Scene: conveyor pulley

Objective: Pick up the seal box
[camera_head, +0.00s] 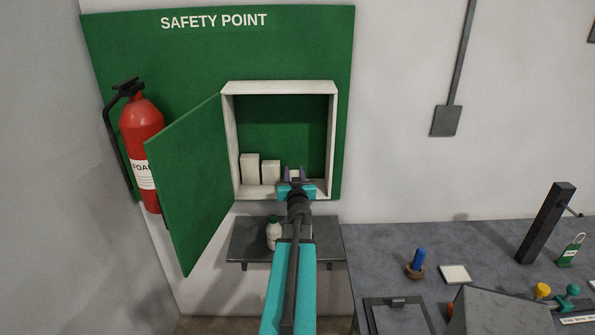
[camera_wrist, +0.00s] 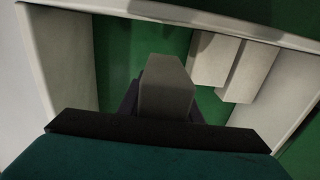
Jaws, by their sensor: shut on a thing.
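My gripper (camera_head: 295,173) reaches into the open white wall cabinet (camera_head: 229,150) at its lower right. Its purple fingers are shut on a small pale box, which appears to be the seal box (camera_head: 294,175). In the wrist view the seal box (camera_wrist: 167,88) stands between the dark fingers, its lower part hidden by the gripper body. I cannot tell whether it still touches the cabinet floor. Two other pale boxes, a taller one (camera_head: 250,168) and a shorter one (camera_head: 271,172), stand to the left in the cabinet.
The green cabinet door (camera_head: 188,185) hangs open at the left, beside a red extinguisher (camera_head: 144,135). Below is a grey shelf (camera_head: 250,241) with a white bottle (camera_head: 273,235). A grey table at the right holds a blue item (camera_head: 418,259) and other small things.

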